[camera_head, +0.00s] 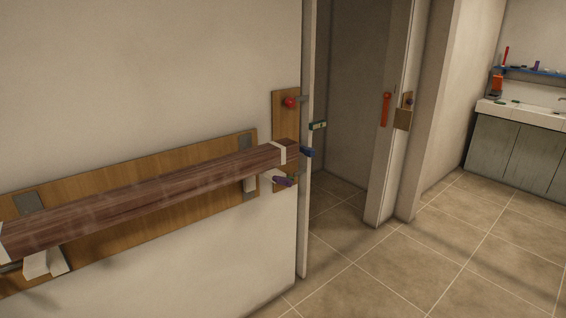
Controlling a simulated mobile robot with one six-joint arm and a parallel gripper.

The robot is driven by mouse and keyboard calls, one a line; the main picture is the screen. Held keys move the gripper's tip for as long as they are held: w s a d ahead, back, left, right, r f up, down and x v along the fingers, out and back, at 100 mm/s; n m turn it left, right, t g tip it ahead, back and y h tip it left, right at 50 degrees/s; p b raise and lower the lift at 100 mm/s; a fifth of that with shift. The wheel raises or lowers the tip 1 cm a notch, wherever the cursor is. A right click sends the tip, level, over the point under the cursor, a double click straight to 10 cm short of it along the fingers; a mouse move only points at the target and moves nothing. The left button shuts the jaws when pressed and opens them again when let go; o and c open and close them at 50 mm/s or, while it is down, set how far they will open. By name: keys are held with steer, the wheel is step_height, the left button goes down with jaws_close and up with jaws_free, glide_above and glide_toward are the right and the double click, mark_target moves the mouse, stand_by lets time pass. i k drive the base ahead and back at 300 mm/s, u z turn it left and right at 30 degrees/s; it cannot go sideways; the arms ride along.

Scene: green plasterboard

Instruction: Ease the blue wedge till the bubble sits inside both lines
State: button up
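A small blue piece (307,152), likely the blue wedge, sticks out at the right end of a dark wooden beam (150,198). A small green piece with a pale face (318,125), perhaps the level, is at the door edge above and right of the blue piece. It is too small to show a bubble or lines. My gripper is not in view.
The beam runs along a wooden backboard (170,172) on the wall. A red knob (290,102) is on an upright board (283,128). A doorway with an orange handle (386,108) opens at centre. Tiled floor (440,262) is clear; a sink cabinet (515,150) stands far right.

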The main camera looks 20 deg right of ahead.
mark_target(310, 152)
steer(key=k, duration=0.5)
steer(key=u, duration=0.4)
steer(key=i, duration=1.45)
steer(key=z, duration=0.35)
